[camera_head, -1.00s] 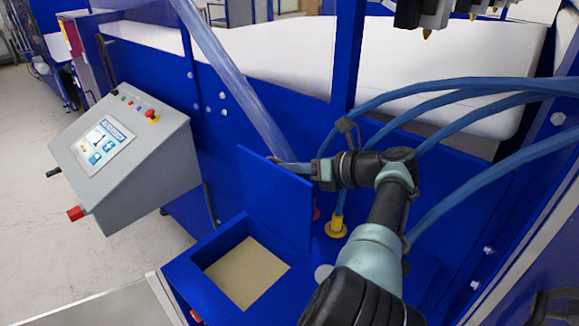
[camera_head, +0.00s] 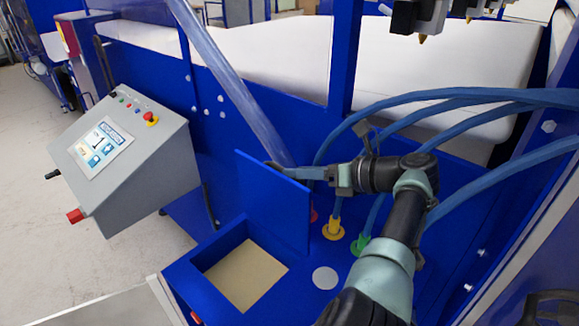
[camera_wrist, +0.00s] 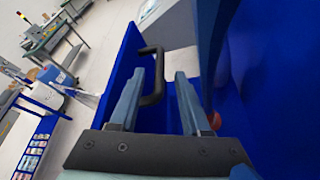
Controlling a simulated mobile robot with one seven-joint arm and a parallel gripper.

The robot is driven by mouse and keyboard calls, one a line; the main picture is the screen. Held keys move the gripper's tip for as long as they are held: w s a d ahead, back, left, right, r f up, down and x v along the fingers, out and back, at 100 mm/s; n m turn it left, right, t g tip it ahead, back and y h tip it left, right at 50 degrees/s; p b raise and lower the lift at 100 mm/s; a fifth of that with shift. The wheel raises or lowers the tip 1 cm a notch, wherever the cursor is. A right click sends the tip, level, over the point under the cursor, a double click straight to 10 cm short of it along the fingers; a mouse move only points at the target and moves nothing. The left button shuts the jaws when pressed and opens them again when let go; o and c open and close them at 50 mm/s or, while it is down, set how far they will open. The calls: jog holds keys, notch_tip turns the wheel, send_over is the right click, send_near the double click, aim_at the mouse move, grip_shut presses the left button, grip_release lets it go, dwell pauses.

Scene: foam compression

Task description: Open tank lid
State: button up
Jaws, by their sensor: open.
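The blue tank lid (camera_head: 272,200) stands raised, close to upright, at the back edge of the square tank opening. Sandy-coloured contents (camera_head: 245,275) show inside the tank (camera_head: 190,268). My gripper (camera_head: 287,168) is behind the lid near its top edge, and the lid partly hides its fingers. In the wrist view my gripper (camera_wrist: 160,75) has its two fingers apart. The black lid handle (camera_wrist: 154,75) lies between or just beyond them, against the blue lid (camera_wrist: 120,65). I cannot tell whether a finger touches the handle.
A grey control panel (camera_head: 120,160) with a screen stands at the left. Blue hoses (camera_head: 440,100) arch over my arm. A clear slanted tube (camera_head: 230,80) passes behind the lid.

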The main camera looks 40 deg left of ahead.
jog(key=b+v, duration=0.2)
jog(key=v, duration=0.7)
jog(key=shift+f, duration=0.15)
